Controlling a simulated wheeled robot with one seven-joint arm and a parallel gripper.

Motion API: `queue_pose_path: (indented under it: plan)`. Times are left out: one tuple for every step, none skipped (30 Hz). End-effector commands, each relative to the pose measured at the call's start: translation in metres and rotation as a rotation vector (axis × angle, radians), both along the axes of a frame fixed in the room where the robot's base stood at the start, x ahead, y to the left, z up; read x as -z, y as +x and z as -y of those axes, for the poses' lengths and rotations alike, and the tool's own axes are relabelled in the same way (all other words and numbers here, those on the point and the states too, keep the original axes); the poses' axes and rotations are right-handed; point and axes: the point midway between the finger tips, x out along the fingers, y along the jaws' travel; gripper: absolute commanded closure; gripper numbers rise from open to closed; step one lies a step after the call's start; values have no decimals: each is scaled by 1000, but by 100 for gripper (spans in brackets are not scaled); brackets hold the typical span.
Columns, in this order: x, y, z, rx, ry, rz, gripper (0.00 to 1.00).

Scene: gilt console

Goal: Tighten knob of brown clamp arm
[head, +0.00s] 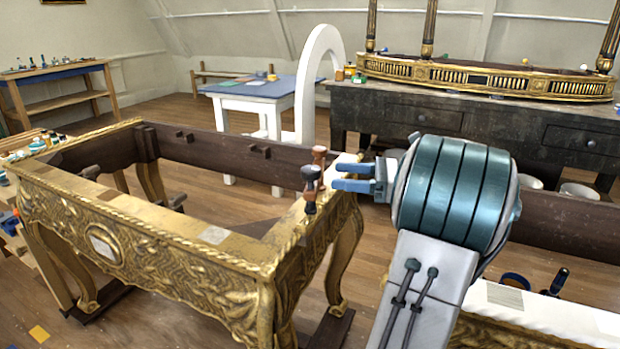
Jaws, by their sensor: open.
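Two small clamp-like pieces stand close together on the right rail of the gilt console frame (285,232). The rear one is reddish brown (320,156) with a rounded top. The front one is darker, with a grey-black top (310,174) and a brown lower part. I cannot tell which part is the knob to tighten. My gripper (338,177) is just right of both pieces, with its blue fingers pointing left toward them. The fingers are apart, one above the other, with nothing visible between them. I cannot tell the depth gap between fingertips and clamp.
A dark workbench (470,115) with a gilt piece on it stands behind. A blue-topped white table (262,88) and a white arch (318,75) are further back. Another gilt frame with a pale top (550,312) lies at lower right. Wooden floor shows between them.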

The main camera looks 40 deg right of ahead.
Motion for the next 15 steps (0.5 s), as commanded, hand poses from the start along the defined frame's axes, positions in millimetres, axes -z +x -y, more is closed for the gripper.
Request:
queue_pose_path:
  plan:
    - [3, 8, -9, -3, -2, 1, 41]
    - [3, 12, -14, -4, -1, 1, 41]
    - [3, 18, -20, -2, -1, 1, 41]
    - [3, 23, -24, -3, -1, 1, 41]
    - [3, 27, -28, -3, -1, 0, 41]
    - [3, 32, -32, -2, -1, 0, 41]
    - [2, 35, -36, -2, -1, 1, 41]
    - [2, 38, -39, -1, -1, 1, 41]
    - [2, 42, -43, -2, -1, 1, 41]
    - [2, 45, -46, -2, -1, 1, 41]
    - [2, 47, -48, -1, -1, 0, 41]
    - [2, 50, -50, 0, -1, 0, 41]
    - [1, 51, -51, 0, -1, 0, 41]
    - [1, 52, -53, 0, -1, 0, 41]
    - [1, 54, -54, 0, 0, 0, 41]
